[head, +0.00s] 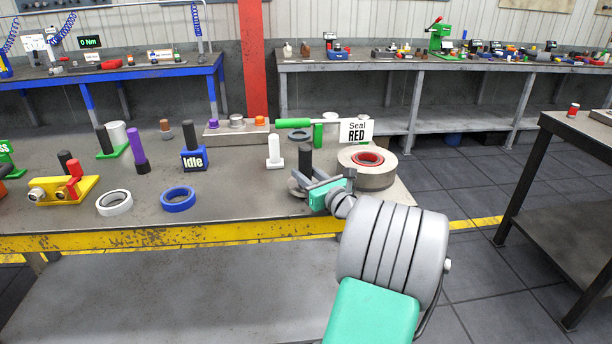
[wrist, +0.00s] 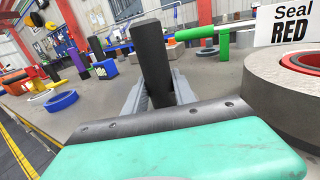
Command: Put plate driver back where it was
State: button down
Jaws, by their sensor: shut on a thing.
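The plate driver, as I take it, is the upright tool with a black cylindrical handle (head: 305,160), near the right end of the work table (head: 240,205). A grey round part (head: 296,187) shows low beside it; I cannot tell whether it belongs to the tool. My gripper (head: 310,187) is shut on the plate driver, low on its handle. In the wrist view the black handle (wrist: 152,62) rises between the two grey fingers, tilted slightly in the picture. Its lower end is hidden by my gripper, so I cannot tell whether it touches the table.
A thick grey ring with a red inner ring (head: 367,168) stands close right of my gripper. A "Seal RED" sign (head: 356,131), a green handle (head: 293,123) and a white post (head: 274,151) are close behind or left. Bare tabletop lies between the blue ring (head: 178,199) and my gripper.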

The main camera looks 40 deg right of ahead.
jog(key=shift+f, duration=0.1)
jog(key=c, duration=1)
grip_release()
jog(key=shift+c, duration=0.2)
jog(key=shift+s, duration=0.15)
jog(key=s+a, duration=0.1)
jog(key=s, duration=1)
jog(key=shift+s+a, duration=0.35)
jog(key=shift+a, duration=0.05)
jog(key=shift+w, duration=0.1)
